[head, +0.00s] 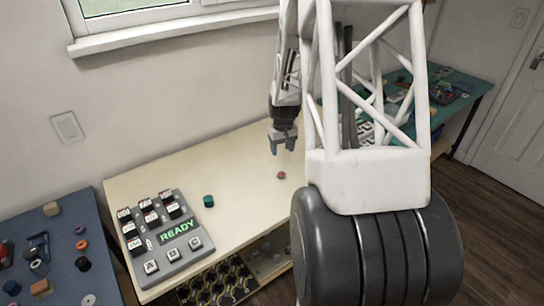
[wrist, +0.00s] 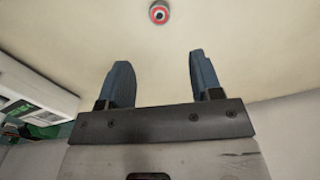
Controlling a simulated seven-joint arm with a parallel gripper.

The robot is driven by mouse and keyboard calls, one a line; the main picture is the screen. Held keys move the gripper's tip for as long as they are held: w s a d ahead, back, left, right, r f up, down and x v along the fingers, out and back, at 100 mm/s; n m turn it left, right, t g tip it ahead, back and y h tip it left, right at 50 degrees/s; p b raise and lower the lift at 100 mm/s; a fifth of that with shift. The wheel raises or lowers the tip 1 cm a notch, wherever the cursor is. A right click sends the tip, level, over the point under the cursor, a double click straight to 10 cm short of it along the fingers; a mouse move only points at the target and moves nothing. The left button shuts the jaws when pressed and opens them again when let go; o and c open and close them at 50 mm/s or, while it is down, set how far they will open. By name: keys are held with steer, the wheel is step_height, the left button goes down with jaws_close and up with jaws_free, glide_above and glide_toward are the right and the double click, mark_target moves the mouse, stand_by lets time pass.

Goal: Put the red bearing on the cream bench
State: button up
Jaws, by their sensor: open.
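The red bearing (head: 281,175) lies on the cream bench (head: 235,160), near the bench's right part in the head view. In the wrist view the red bearing (wrist: 159,13) shows as a red ring with a pale band and a dark centre, at the top edge. My gripper (head: 282,147) hangs above the bench, a little behind the bearing in the head view. In the wrist view my gripper (wrist: 158,60) has its two blue fingers wide apart with nothing between them. The bearing lies beyond the fingertips, roughly in line with the gap.
A grey keypad panel (head: 160,238) reading READY and a teal cylinder (head: 208,201) stand on the bench's left part. A blue table (head: 60,225) with loose parts is at left. A teal table (head: 465,85) is at the back right. The bench around the bearing is clear.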

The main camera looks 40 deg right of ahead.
steer(key=s+a+r+n+t, duration=0.1)
steer(key=s+a+r, duration=0.4)
steer(key=a+r, duration=0.5)
steer(key=s+a+r, duration=0.5)
steer(key=a+r, duration=0.3)
steer(key=a, duration=0.3)
steer(key=s+a+r+n, duration=0.1)
steer(key=s+a+r, duration=0.2)
steer(key=s+a, duration=0.4)
steer(key=s+a+r+t, duration=0.1)
steer(key=s+a+r, duration=0.1)
steer(key=s+a, duration=0.5)
steer(key=s, duration=0.6)
steer(key=shift+s+a+r+n+t, duration=0.25)
steer(key=shift+r+n+t, duration=0.05)
steer(key=shift+r+n, duration=0.1)
